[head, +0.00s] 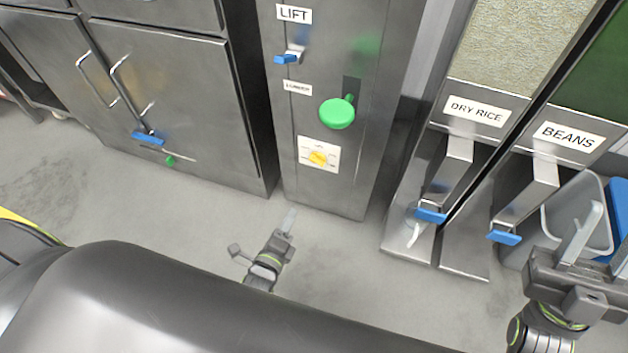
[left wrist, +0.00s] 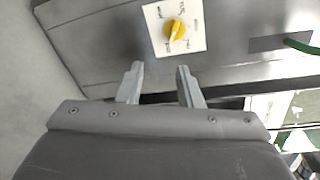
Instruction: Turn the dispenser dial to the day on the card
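The yellow dispenser dial (head: 319,158) sits on a white square plate (head: 304,146) low on the steel dispenser front. In the left wrist view the dial (left wrist: 174,29) is just beyond my fingertips, with a pale ridge across it. Small words ring it on the plate (left wrist: 154,15), too small to read surely. A small white card (head: 297,88) with a dark word is above the dial; I cannot read it surely. My left gripper (head: 289,220) is open and empty, below and short of the dial, not touching it (left wrist: 160,70). My right gripper (head: 598,245) looks open and empty at the far right.
A green round knob (head: 337,113) sticks out above the dial, and a blue-tipped LIFT lever (head: 287,58) is higher. Dry rice (head: 430,215) and beans (head: 505,237) levers stand right. Steel cabinets (head: 175,90) stand left.

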